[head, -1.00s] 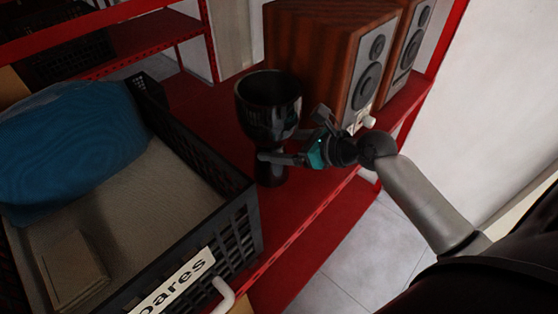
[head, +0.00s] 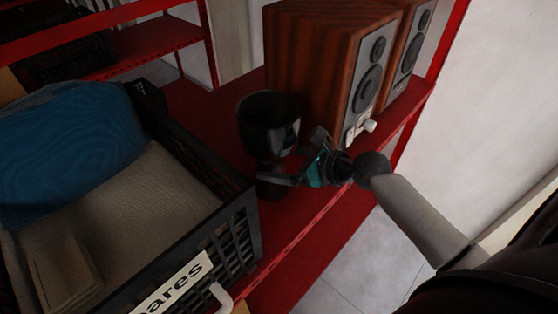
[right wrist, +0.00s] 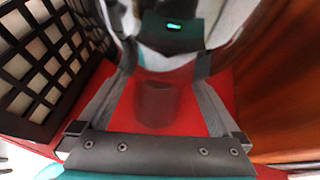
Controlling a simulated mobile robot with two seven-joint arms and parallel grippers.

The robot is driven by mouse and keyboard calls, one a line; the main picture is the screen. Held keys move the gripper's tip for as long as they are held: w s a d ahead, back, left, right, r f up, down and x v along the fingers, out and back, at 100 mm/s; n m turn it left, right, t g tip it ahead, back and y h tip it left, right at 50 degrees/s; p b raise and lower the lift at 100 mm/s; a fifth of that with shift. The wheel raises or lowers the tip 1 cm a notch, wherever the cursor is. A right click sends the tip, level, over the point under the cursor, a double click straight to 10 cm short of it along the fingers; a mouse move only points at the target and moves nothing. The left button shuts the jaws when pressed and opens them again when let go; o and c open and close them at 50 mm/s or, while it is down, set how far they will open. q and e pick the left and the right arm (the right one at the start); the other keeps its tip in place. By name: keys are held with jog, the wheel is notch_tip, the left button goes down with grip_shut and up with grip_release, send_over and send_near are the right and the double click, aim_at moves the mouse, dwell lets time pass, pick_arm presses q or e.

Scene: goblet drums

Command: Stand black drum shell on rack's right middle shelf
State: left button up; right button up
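The black drum shell (head: 267,122) is a glossy goblet shape, upright with its wide mouth up, over the red shelf (head: 211,100) between the crate and the speakers. Its foot is low at the shelf; I cannot tell for sure whether it touches. My right gripper (head: 299,163) is at the drum's narrow middle, one finger on the near side and one on the far side, shut on it. In the right wrist view the drum's shiny bowl (right wrist: 225,42) fills the top, with the fingers (right wrist: 165,64) on both sides. My left gripper is out of view.
A black crate (head: 205,165) with a blue item and a white label stands close left of the drum. Wooden speakers (head: 310,60) stand close behind and right. The shelf's front edge (head: 300,235) is near; tiled floor (head: 345,262) lies beyond it.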

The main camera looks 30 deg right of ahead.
jog(key=shift+r, duration=0.2)
jog(key=p+v, duration=0.1)
jog(key=v, duration=1.1)
jog(key=shift+p, duration=0.35)
